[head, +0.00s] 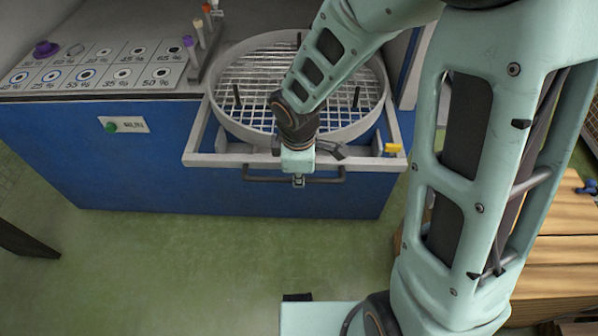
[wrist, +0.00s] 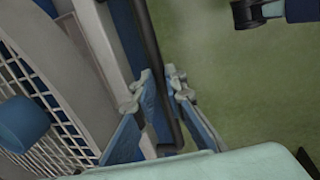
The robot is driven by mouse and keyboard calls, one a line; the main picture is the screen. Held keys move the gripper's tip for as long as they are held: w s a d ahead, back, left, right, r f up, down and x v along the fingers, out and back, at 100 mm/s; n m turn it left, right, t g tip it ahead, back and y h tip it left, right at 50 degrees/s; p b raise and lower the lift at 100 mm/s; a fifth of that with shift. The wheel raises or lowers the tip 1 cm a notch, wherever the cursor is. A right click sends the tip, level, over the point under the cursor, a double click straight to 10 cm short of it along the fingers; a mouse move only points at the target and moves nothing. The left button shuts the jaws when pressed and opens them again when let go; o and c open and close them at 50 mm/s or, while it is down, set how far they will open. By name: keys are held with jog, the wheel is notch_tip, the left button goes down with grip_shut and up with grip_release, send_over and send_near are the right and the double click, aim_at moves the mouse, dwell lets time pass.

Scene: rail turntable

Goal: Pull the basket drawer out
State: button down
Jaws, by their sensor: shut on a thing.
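The basket drawer is a pale grey frame (head: 222,160) set in a blue cabinet, with a round wire-grid basket (head: 258,80) in it. A dark bar handle (head: 255,178) runs along the drawer's front. My gripper (head: 298,181) reaches down over the front rail and is shut on the handle, right of its middle. In the wrist view the handle (wrist: 150,45) passes between my two fingers (wrist: 158,92), and the basket's white grid (wrist: 58,135) lies to the left. My forearm hides part of the basket.
A numbered board (head: 95,65) with several coloured rings lies on the cabinet top at left. A rack of tubes (head: 203,50) stands beside the basket. A yellow block (head: 393,148) sits at the frame's right corner. Green floor (head: 215,255) in front is clear; wooden boxes (head: 555,230) stand at right.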

jog(key=c, duration=2)
grip_release()
jog(key=shift+o, duration=0.2)
jog(key=shift+r, duration=0.1)
notch_tip(320, 180, up, 7)
jog(key=s, duration=0.1)
jog(key=shift+s, duration=0.25)
jog(key=shift+r, duration=0.1)
